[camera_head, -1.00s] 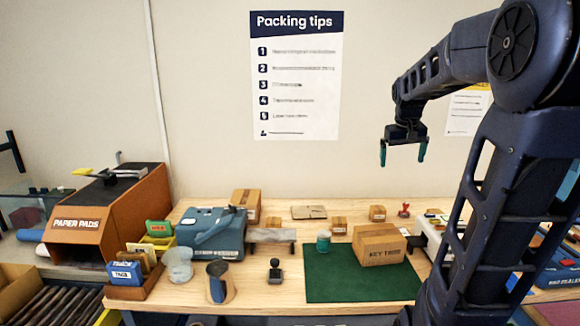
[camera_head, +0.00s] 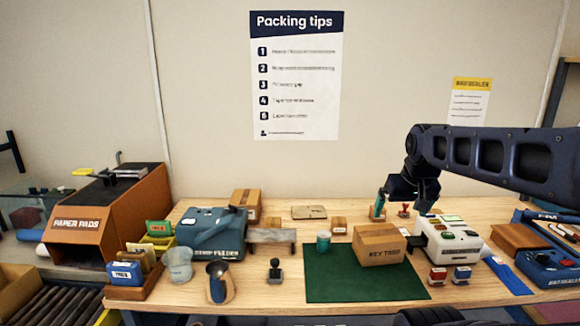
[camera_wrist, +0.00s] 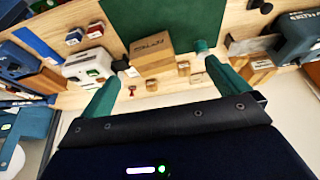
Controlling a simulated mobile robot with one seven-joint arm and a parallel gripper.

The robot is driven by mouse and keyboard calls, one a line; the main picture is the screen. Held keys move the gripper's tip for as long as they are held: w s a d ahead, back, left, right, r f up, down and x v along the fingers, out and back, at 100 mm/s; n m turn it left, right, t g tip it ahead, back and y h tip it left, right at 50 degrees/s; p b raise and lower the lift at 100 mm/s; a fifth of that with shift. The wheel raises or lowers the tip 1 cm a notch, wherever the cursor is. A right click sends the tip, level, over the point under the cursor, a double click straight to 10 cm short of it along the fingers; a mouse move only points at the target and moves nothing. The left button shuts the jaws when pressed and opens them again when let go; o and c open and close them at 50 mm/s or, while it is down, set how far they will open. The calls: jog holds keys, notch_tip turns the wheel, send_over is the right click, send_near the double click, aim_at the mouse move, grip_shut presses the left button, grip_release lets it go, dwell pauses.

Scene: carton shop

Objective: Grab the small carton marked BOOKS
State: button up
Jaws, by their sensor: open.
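Several small brown cartons stand on the bench; their markings are too small to read, so I cannot tell which says BOOKS. In the head view one stands at the middle (camera_head: 339,225) and one at the left (camera_head: 273,222). Another, in the back row, is mostly hidden behind a finger of my gripper (camera_head: 401,207). In the wrist view a small carton (camera_wrist: 152,85) shows between my open fingers (camera_wrist: 160,78), with bench beyond the tips. A second small carton (camera_wrist: 183,69) is nearer the right finger. My gripper is open, empty and above the back of the bench.
A larger carton marked KEY TAGS (camera_head: 380,246) stands on the green mat (camera_head: 340,286), beside a teal-lidded jar (camera_head: 323,241). A red stamp (camera_head: 404,210) and a white machine (camera_head: 450,241) are near my gripper. A taller carton (camera_head: 246,203) stands back left.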

jog(key=c, duration=0.6)
jog(key=shift+o, duration=0.2)
